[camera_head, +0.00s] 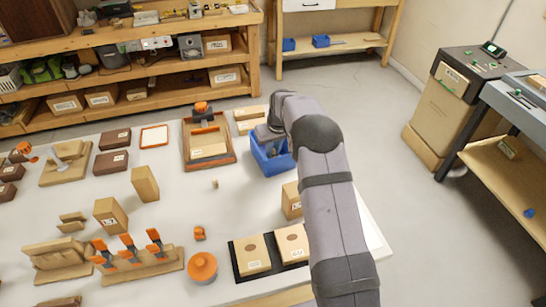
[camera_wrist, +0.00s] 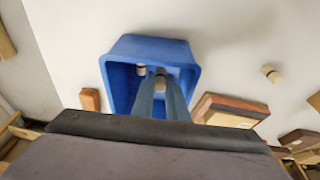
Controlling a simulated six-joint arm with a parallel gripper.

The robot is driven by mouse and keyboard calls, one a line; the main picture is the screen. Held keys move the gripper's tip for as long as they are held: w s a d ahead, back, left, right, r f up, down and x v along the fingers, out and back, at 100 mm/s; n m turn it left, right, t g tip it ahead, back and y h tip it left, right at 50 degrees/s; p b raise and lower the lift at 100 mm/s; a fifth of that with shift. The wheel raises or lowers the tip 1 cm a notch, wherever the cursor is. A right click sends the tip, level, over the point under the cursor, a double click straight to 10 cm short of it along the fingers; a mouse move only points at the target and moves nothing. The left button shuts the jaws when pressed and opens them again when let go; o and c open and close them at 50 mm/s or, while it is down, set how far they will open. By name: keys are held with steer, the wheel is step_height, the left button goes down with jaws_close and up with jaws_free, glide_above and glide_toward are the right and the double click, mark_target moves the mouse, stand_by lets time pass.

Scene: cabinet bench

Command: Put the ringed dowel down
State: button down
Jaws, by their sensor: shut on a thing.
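My gripper (camera_wrist: 160,78) points down over the blue bin (camera_wrist: 150,46), its two fingers shut on a small light wooden dowel (camera_wrist: 160,86). The dowel is within the bin's outline; I cannot tell if it touches the floor of the bin, and any ring on it is too small to make out surely. Another small dowel (camera_wrist: 142,69) is in the bin, to the left of the held one. In the head view the blue bin (camera_head: 270,163) stands on the white table, and my arm hides the fingertips and the held dowel.
A loose dowel (camera_head: 214,184) stands on the table left of the bin. A wooden tray (camera_head: 187,151) lies left of the bin, and a cardboard-coloured block (camera_head: 291,200) is in front of it. The table between the loose dowel and the tall block (camera_head: 145,184) is clear.

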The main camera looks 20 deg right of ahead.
steer(key=shift+f+p, duration=0.5)
steer(key=shift+f, duration=1.35)
steer(key=shift+f, duration=0.1)
steer(key=shift+f, duration=0.15)
steer(key=c, duration=2.1)
jaws_free()
steer(key=shift+r, duration=0.25)
steer(key=shift+r, duration=0.45)
steer(key=b+v, duration=0.2)
steer(key=v, duration=0.9)
steer(key=shift+s, duration=0.1)
